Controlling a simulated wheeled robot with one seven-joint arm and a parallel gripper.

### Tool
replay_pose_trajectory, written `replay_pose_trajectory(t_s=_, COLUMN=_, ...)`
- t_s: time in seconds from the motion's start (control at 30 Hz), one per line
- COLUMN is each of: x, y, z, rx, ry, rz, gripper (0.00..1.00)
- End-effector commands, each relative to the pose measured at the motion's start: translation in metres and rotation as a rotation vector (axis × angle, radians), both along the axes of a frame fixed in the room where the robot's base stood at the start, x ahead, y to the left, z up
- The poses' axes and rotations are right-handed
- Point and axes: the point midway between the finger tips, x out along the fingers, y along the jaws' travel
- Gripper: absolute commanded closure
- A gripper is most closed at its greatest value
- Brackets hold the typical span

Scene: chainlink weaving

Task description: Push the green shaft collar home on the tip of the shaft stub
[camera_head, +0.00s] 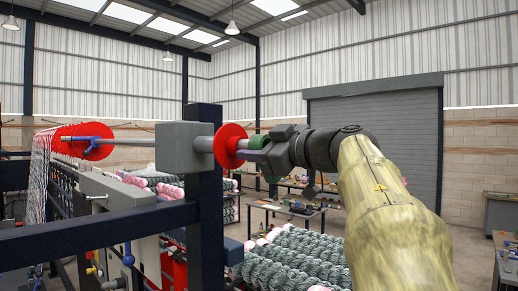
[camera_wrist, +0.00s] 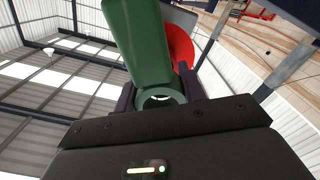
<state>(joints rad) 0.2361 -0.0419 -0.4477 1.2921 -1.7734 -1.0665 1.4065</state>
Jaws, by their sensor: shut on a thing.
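The green shaft collar (camera_head: 257,141) is between my gripper (camera_head: 262,152) and the red disc (camera_head: 228,146) in the head view. In the wrist view the collar (camera_wrist: 146,45) fills the upper middle, its round bored end (camera_wrist: 160,97) towards the camera. My gripper (camera_wrist: 158,92) is shut on it, with a dark finger on each side. The shaft stub (camera_head: 203,145) is the grey shaft coming out of the grey block to the red disc; its tip is hidden behind the disc and collar. I cannot tell how far the collar sits on it.
The grey bearing block (camera_head: 180,148) sits at a dark blue upright post (camera_head: 208,190), close left of my gripper. A dark blue rail (camera_head: 90,236) crosses the lower left. Grey-green coils (camera_head: 295,255) lie below. A work table (camera_head: 300,212) stands behind.

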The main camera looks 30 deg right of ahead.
Motion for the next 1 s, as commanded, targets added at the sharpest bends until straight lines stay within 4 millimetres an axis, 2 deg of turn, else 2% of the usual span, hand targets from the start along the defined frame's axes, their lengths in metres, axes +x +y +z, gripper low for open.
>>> replay_pose_trajectory(t_s=0.47, x=0.0091, y=0.0034, z=0.0001, rx=0.0, ry=0.0, rz=0.0, gripper=0.91)
replay_pose_trajectory(t_s=0.5, x=0.0089, y=0.0032, z=0.0002, rx=0.0, ry=0.0, rz=0.0, gripper=0.54)
replay_pose_trajectory(t_s=0.6, x=0.0088, y=0.0033, z=0.0002, rx=0.0, ry=0.0, rz=0.0, gripper=0.34)
replay_pose_trajectory(t_s=1.0, x=0.0035, y=0.0009, z=-0.0013, rx=0.0, ry=0.0, rz=-0.001, gripper=0.34)
